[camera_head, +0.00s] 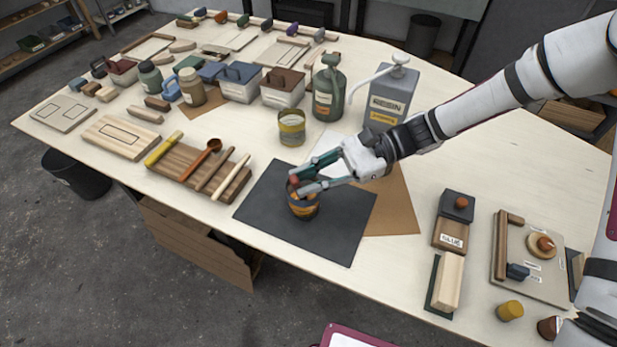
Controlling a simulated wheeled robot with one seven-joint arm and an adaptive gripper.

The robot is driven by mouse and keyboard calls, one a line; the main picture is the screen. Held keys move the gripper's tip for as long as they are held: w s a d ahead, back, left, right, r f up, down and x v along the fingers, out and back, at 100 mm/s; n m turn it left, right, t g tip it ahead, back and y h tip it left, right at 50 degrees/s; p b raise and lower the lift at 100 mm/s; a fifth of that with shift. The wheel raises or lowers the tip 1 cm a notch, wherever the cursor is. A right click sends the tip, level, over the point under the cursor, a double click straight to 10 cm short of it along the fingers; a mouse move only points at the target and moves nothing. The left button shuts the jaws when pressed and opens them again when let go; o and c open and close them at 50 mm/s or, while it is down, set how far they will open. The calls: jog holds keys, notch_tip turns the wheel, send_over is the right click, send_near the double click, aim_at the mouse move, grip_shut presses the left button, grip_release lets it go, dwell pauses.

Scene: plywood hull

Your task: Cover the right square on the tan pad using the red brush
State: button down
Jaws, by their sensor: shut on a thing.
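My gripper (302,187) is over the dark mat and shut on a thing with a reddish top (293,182). This may be the red brush; the fingers and the cup hide most of it. The thing is at the mouth of a dark cup with orange on it (304,207), and I cannot tell how deep it reaches. A flat tan pad (62,113) with two outlined squares lies at the table's far left corner. Its right square (73,115) looks bare.
The dark mat (345,235) lies under the cup. A yellow-banded cup (291,128), a green jug (327,90) and a resin can (390,95) stand behind my gripper. A light board (120,138) lies between rack and pad. Bottles and lidded boxes crowd the back.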

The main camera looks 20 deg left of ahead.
dwell(0.4)
notch_tip(320, 180, up, 8)
jog(key=s+p, duration=0.2)
jog(key=p, duration=0.2)
jog(key=shift+s+a+p, duration=0.15)
jog(key=shift+s+p, duration=0.15)
jog(key=shift+p, duration=0.1)
dwell(0.7)
jog(key=shift+r+p, duration=0.7)
jog(key=shift+r, duration=1.3)
jog(key=s+d+r+p, duration=0.2)
jog(key=s+d+p, duration=0.2)
jog(key=s+p, duration=0.2)
jog(key=shift+s+d, duration=0.35)
jog(key=shift+s, duration=0.5)
